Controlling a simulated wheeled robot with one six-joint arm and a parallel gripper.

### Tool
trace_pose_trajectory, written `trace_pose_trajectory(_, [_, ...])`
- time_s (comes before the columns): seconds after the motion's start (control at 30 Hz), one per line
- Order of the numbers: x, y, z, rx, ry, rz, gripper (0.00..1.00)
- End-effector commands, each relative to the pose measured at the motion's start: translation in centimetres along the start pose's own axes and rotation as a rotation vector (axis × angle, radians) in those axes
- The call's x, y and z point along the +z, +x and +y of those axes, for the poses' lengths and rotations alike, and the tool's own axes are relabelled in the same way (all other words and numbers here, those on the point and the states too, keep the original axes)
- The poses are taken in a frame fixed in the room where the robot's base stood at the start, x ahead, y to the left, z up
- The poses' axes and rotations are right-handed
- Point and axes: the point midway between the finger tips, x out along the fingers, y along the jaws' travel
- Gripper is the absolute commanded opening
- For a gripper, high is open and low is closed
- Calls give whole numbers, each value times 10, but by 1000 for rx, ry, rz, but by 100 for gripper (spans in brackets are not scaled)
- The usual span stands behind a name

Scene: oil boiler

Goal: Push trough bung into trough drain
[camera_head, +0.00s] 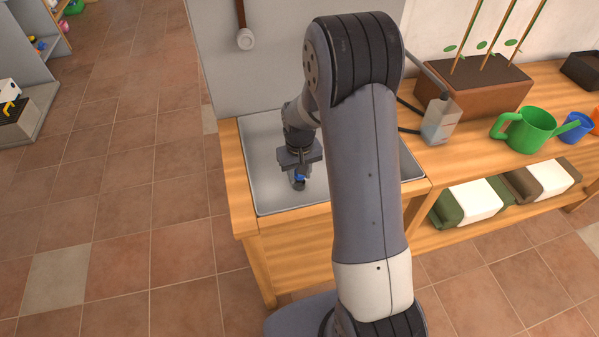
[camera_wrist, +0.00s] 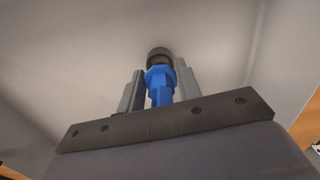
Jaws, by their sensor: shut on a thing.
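My gripper (camera_head: 299,173) points down into the grey trough (camera_head: 262,187) on the wooden bench. In the wrist view my gripper (camera_wrist: 159,88) is shut on the blue trough bung (camera_wrist: 160,84), with a grey finger on each side. The bung also shows as a small blue spot (camera_head: 300,178) under the gripper in the head view. A dark round part (camera_wrist: 158,54) shows at the bung's far end. I cannot tell whether it is the bung's own tip or the trough drain. No separate drain opening is visible, and my arm hides part of the trough.
A grey box-shaped can (camera_head: 440,121) stands right of the trough. A brown planter (camera_head: 476,94) with stakes, a green watering can (camera_head: 526,130) and a blue pot (camera_head: 574,127) are further right. A grey panel rises behind the trough.

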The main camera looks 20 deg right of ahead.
Motion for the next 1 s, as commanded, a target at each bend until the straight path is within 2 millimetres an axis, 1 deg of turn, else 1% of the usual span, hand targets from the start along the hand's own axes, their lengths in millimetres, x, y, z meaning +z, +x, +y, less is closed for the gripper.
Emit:
trace_pose_trajectory(0.47, [0,16,0,0,0,-1,10])
trace_pose_trajectory(0.67, [0,10,0,0,0,0,10])
trace_pose_trajectory(0.9, [0,-1,0,0,0,1,10])
trace_pose_trajectory(1.0, [0,-2,0,0,0,0,10])
